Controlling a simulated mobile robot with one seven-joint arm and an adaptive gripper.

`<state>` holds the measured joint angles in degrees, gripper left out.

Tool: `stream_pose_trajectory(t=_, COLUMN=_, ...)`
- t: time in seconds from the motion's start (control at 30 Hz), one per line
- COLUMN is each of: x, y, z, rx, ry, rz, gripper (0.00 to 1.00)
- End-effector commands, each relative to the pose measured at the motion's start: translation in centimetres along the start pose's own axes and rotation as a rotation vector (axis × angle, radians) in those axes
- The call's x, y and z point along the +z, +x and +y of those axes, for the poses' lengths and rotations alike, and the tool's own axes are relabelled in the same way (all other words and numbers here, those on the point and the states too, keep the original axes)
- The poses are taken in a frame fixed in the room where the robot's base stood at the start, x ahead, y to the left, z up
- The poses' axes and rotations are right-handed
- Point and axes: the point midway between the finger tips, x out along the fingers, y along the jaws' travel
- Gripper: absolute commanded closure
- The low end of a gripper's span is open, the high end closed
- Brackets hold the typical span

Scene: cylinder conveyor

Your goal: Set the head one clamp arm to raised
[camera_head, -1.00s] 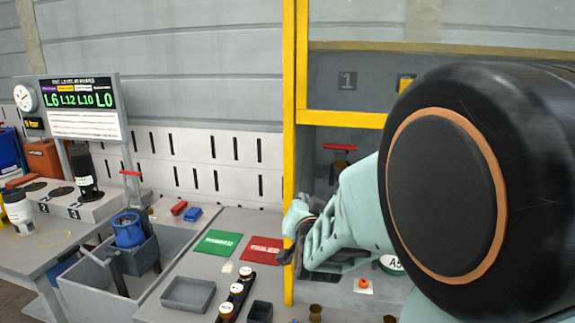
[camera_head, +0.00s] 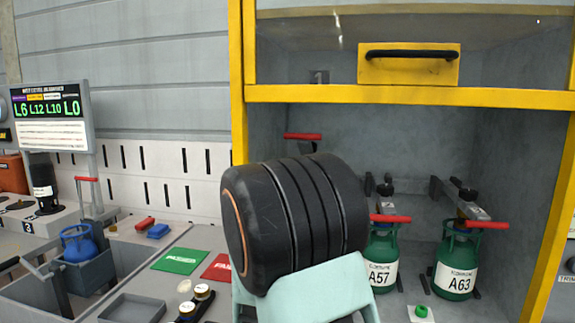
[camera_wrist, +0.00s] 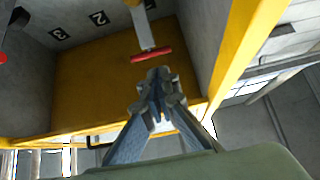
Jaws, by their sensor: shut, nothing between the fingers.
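The head one clamp arm shows its red handle (camera_head: 302,136) in the head view, below the number 1 plate (camera_head: 319,77) inside the yellow-framed enclosure. This handle sits higher in the picture than the other two red handles; the rest of the arm is mostly hidden behind my own arm. In the wrist view a grey arm (camera_wrist: 143,27) with a red bar handle (camera_wrist: 151,54) is just beyond my gripper (camera_wrist: 160,78). My gripper is shut and empty, pointing at that handle, with a small gap seeming to remain. My gripper is hidden in the head view.
Green cylinders A57 (camera_head: 382,262) and A63 (camera_head: 457,262) stand under the other clamp handles. The yellow frame (camera_head: 420,95) and raised guard handle (camera_head: 412,54) are above. The left yellow post (camera_head: 238,90) is close to my arm.

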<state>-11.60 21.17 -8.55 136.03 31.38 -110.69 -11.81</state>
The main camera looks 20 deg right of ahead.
Motion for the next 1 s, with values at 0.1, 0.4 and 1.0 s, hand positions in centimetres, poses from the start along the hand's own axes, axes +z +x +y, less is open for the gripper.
stream_pose_trajectory(t=0.1, x=-0.2, y=0.0, z=0.2, rx=0.009, ry=-0.013, rz=0.020, gripper=1.00)
stream_pose_trajectory(t=0.4, x=-0.6, y=5.1, z=0.3, rx=0.011, ry=-0.012, rz=0.023, gripper=1.00)
stream_pose_trajectory(t=1.0, x=-0.5, y=13.7, z=0.2, rx=0.006, ry=-0.012, rz=0.018, gripper=1.00)
